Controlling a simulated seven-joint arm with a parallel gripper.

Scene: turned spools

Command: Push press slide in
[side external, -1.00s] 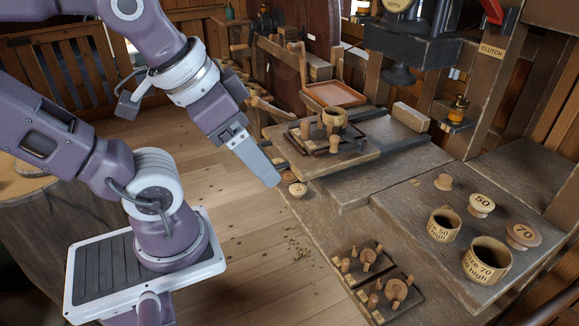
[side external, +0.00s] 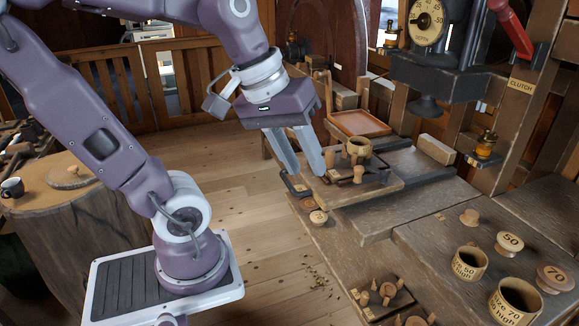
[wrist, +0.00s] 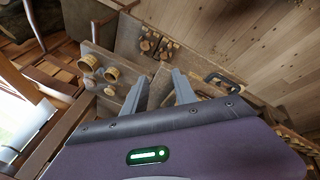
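The press slide (side external: 385,199) is a wooden board on the bench, left of and in front of the press head (side external: 425,105). It carries a dark tray with a cup-like spool (side external: 358,147) and several small turned pegs. My gripper (side external: 305,172) is above the slide's left end, its two fingers pointing down and spread apart with nothing between them. In the side view one finger overlaps the tray's edge; I cannot tell whether it touches. In the wrist view my gripper (wrist: 160,90) is also open and empty. My gripper body hides much of the work there.
An orange-brown tray (side external: 360,123) lies behind the slide. Dark rails (side external: 430,176) run from the slide towards the press. Labelled cups (side external: 469,263) and round knobs (side external: 509,243) stand at the right. Open floor is left of the bench.

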